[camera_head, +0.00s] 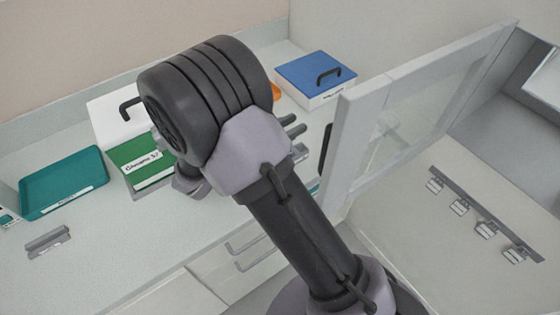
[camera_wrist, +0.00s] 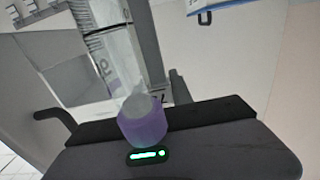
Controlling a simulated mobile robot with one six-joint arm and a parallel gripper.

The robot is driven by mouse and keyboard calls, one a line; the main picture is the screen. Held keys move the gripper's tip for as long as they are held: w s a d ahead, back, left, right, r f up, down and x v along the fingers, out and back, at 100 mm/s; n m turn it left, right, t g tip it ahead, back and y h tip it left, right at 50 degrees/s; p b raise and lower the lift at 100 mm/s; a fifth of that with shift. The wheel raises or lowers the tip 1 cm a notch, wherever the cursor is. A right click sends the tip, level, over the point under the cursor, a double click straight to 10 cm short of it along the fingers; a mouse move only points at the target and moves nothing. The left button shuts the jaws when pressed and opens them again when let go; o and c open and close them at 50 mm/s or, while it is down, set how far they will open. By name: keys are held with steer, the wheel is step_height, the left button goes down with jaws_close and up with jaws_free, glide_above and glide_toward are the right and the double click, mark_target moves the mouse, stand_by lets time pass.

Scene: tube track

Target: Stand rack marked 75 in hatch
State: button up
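My gripper (camera_head: 294,132) is mostly hidden behind my arm in the head view. Only dark tips show, beside the near edge of a grey framed glass door (camera_head: 348,130), which I take as the hatch's. In the wrist view a labelled, pale tube-like thing (camera_wrist: 97,48) with dark stripes and a purple mark lies close to the gripper (camera_wrist: 112,112). A purple, cap-like end (camera_wrist: 142,124) is at its near side. I cannot tell whether it is gripped or in a rack. No number 75 can be read. A small grey rack-like piece (camera_head: 48,241) lies on the counter.
A teal tray (camera_head: 66,184), a green-topped box (camera_head: 140,164) and a blue-lidded box (camera_head: 316,74) with a black handle stand on the counter (camera_head: 110,255). Beyond the door, a grey rail (camera_head: 470,208) carries several small clips. Open counter lies at the front left.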

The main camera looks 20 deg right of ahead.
jaws_close()
stand_by(1.1)
